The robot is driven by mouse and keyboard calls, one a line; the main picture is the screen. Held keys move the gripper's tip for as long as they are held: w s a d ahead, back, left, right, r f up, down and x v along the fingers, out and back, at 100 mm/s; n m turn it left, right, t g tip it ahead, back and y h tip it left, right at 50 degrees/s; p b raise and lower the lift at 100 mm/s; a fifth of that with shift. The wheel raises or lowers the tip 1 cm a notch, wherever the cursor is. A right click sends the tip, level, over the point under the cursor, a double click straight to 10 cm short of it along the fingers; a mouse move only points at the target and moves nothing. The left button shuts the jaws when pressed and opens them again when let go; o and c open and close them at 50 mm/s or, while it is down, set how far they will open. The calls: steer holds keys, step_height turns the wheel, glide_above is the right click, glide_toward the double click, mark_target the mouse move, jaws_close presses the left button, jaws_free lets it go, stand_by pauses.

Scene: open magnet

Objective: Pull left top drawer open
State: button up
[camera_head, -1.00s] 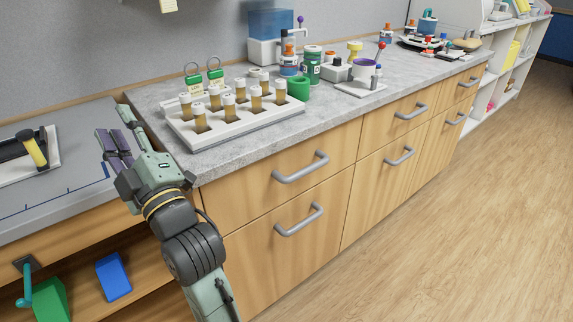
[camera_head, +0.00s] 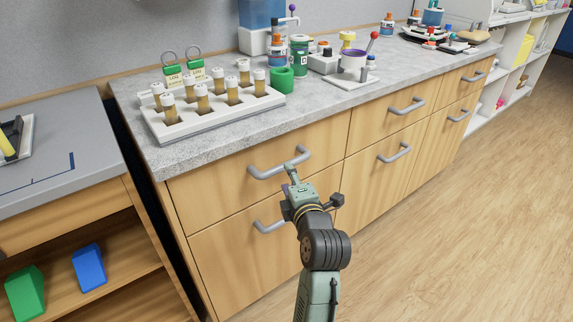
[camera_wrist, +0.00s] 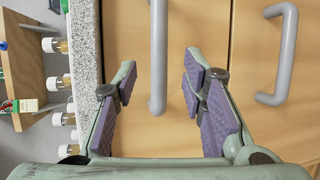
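The left top drawer (camera_head: 225,190) is a light wood front under the grey counter, and it looks shut. Its grey bar handle (camera_head: 281,164) also shows upright in the turned wrist view (camera_wrist: 158,45). My gripper (camera_head: 291,172) is in front of this handle in the head view and hides a little of it. In the wrist view my gripper (camera_wrist: 160,72) is open, with a purple-padded finger on each side of the handle and gaps between. I cannot tell whether the fingertips reach past the bar.
A lower handle (camera_head: 268,226) is just below my gripper and shows to the right in the wrist view (camera_wrist: 281,55). A white vial rack (camera_head: 215,120) stands on the counter above. Open wood floor (camera_head: 450,240) lies to the right.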

steer(key=p+x, duration=0.1)
steer(key=x, duration=0.6)
steer(key=shift+w, duration=0.1)
steer(key=shift+c, duration=0.4)
jaws_close()
stand_by(0.3)
